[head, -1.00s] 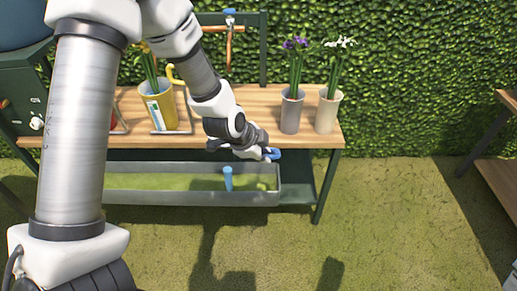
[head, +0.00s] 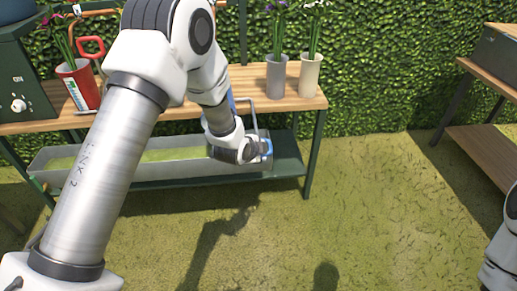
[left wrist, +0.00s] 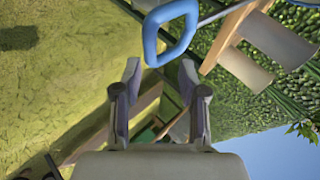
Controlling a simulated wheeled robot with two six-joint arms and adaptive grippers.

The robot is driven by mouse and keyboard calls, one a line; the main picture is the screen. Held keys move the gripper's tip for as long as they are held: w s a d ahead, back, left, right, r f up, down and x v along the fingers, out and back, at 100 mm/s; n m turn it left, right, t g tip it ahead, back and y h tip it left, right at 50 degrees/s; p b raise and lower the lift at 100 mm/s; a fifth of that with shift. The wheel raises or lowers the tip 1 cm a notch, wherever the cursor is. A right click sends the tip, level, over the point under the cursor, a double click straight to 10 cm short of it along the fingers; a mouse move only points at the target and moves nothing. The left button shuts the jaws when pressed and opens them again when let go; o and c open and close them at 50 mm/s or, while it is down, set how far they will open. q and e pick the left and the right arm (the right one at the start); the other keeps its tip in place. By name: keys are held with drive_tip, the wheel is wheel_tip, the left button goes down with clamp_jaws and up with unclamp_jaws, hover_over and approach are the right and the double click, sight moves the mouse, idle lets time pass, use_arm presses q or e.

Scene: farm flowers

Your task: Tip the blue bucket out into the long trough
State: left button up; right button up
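My left gripper (head: 255,149) is in front of the table's front edge, over the right end of the long metal trough (head: 185,174). In the left wrist view my left gripper (left wrist: 160,72) has its two fingers apart. A blue loop handle (left wrist: 171,32) lies at and just beyond the fingertips; no clear contact shows. Of my right arm only a link shows at the lower right.
The wooden table (head: 300,103) stands above the trough. A red bucket (head: 78,86) with a label stands at its left. Grey (head: 275,76) and cream (head: 312,76) flower pots stand at its right. Another table (head: 490,156) is at the right, with open grass between.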

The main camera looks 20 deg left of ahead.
use_arm(q)
drive_tip(key=shift+w, duration=0.1)
drive_tip(key=v, duration=1.2)
drive_tip(key=shift+f, duration=0.15)
